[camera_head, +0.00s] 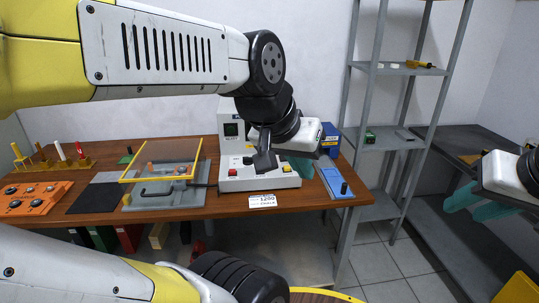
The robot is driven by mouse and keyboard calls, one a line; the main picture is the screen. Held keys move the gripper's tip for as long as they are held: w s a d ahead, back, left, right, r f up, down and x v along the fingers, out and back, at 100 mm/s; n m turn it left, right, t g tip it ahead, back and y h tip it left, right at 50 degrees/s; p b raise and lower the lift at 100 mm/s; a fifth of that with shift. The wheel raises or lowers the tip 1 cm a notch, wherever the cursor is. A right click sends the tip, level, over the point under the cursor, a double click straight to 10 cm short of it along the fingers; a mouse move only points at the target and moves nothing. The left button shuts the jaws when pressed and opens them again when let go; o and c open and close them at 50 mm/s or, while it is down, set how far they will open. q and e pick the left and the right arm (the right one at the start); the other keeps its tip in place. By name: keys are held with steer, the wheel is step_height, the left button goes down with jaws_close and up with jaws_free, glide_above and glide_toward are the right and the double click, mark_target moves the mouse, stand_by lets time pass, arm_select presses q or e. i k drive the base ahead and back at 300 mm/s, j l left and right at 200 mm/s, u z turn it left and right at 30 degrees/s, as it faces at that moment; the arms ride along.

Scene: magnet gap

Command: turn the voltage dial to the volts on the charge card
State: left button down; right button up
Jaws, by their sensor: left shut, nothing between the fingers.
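The white power unit on the wooden table has a small green display (231,129) and a low control panel (258,178) with red and yellow buttons. A white charge card (262,201) lies at the table's front edge; its large number looks like 1200, but the small print is blurred. My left gripper (301,168) is shut and empty, with its teal fingers at the panel's right end. My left wrist covers part of the unit, and I cannot make out the voltage dial or its setting. My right gripper (478,205) is open and empty at the far right, away from the table.
A yellow-framed clear cover (162,160) on a grey base stands left of the panel. An orange board (33,198) and a dark mat (97,198) lie further left. A blue plate (335,182) with a black knob is at the right end. Shelves (385,138) stand behind right.

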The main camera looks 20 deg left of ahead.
mark_target(248, 161)
steer(key=i+j+u, duration=0.2)
steer(key=i+j, duration=0.8)
steer(key=i, duration=0.05)
